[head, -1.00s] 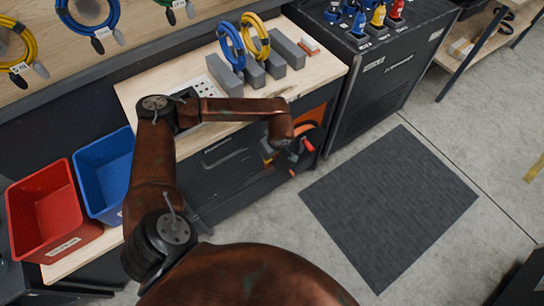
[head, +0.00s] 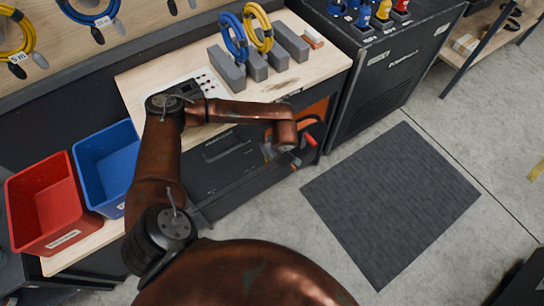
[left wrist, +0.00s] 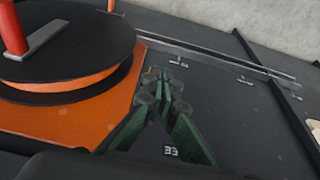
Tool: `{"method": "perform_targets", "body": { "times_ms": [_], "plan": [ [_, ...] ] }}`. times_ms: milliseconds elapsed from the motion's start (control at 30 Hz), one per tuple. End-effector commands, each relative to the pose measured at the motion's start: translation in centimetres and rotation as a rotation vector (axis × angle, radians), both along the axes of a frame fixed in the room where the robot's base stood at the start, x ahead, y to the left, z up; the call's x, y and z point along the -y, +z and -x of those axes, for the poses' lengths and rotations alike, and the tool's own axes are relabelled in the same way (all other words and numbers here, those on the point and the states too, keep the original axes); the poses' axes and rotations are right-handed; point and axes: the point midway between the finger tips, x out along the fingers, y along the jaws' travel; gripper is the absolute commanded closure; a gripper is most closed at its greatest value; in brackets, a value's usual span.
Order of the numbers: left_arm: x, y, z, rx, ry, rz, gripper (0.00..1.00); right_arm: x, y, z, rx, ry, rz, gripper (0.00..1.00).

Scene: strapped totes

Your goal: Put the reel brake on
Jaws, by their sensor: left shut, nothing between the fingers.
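The cable reel shows in the left wrist view as a black disc (left wrist: 65,45) on an orange plate (left wrist: 60,122). A grey crank arm with a red handle (left wrist: 14,28) lies on the disc. In the head view the reel's orange plate (head: 314,118) and red handle (head: 309,140) show at the bench's right end, partly behind my left arm. My left gripper (left wrist: 164,82) has dark green fingers, shut and empty, just beside the plate's edge. A small brownish part shows by the fingertips; I cannot tell whether they touch it. I cannot make out the brake for certain. My right gripper is out of view.
A dark rail (left wrist: 215,58) with small unreadable labels runs beyond the fingers. The wooden bench top (head: 150,75) carries grey blocks with coiled cables. Red (head: 50,210) and blue (head: 108,160) bins stand left. A grey mat (head: 390,200) lies on open floor.

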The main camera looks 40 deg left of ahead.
Motion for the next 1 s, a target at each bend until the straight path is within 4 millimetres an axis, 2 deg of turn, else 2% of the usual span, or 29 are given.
{"method": "perform_targets", "body": {
  "times_ms": [500,567,767,867,1000],
  "plan": [
    [0.1,0.3,0.1,0.001,0.002,0.000,1.00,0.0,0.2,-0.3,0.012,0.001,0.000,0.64],
    [0.3,0.7,0.2,0.001,0.002,0.000,1.00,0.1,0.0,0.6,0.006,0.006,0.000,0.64],
    [1.5,2.4,0.6,0.003,0.006,0.001,1.00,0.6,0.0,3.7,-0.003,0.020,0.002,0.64],
    [2.8,4.4,1.1,0.005,0.010,0.002,1.00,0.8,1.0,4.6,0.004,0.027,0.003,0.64],
    [4.1,6.0,1.7,0.003,0.018,0.000,1.00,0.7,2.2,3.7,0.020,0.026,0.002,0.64]
  ]
}}
